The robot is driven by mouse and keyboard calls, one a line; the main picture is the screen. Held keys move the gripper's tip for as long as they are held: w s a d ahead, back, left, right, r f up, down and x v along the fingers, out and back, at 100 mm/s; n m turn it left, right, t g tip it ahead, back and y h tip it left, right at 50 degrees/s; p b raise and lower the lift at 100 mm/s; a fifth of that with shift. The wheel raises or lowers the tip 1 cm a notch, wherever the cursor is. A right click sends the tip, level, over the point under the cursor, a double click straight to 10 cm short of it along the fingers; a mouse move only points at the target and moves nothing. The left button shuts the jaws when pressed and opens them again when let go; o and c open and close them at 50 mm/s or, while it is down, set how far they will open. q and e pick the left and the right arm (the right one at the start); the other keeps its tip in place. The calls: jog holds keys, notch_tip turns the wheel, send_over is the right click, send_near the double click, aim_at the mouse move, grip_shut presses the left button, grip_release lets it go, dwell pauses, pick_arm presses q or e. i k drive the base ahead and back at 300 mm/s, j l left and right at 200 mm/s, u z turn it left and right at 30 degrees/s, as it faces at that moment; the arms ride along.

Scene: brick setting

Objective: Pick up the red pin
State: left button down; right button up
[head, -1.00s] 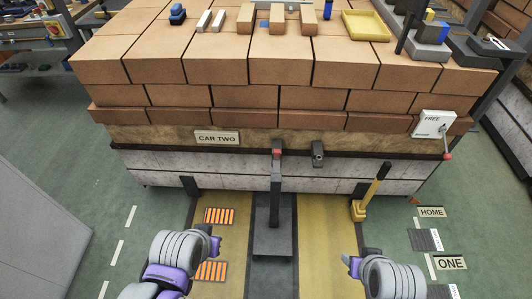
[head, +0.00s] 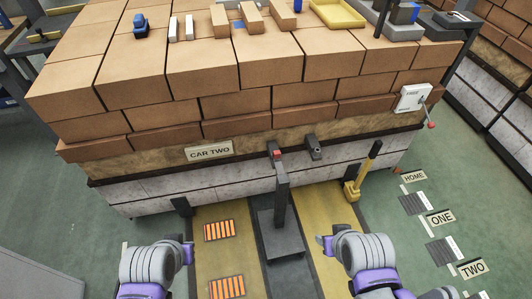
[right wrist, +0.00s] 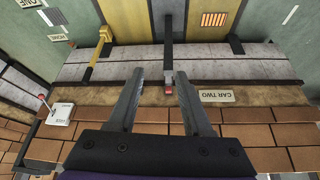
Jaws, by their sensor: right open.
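The small red pin (head: 276,154) sits at the top of a dark upright post (head: 281,190) in front of the brick-loaded car marked CAR TWO (head: 209,151). In the right wrist view the red pin (right wrist: 168,90) shows between the two dark fingers of my right gripper (right wrist: 160,76), which are spread apart and empty. The gap in depth between fingers and pin is unclear. In the head view my right gripper (head: 325,244) is low, right of the post. My left gripper (head: 187,252) is low, left of the post, and its fingers cannot be made out.
A dark bracket (head: 313,147) is on the car's edge right of the pin. A white FREE box (head: 413,98) with a red-knobbed handle is at the car's right corner. Floor signs HOME, ONE and TWO lie at right.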

aim_at(277, 154)
jog(key=i+j, duration=0.15)
jog(key=j, duration=0.2)
jog(key=i+j+z, duration=0.1)
jog(key=j, duration=0.25)
jog(key=i+j, duration=0.45)
jog(key=i, duration=0.25)
jog(key=i+j+z, duration=0.15)
jog(key=i, duration=0.25)
jog(key=j, duration=0.1)
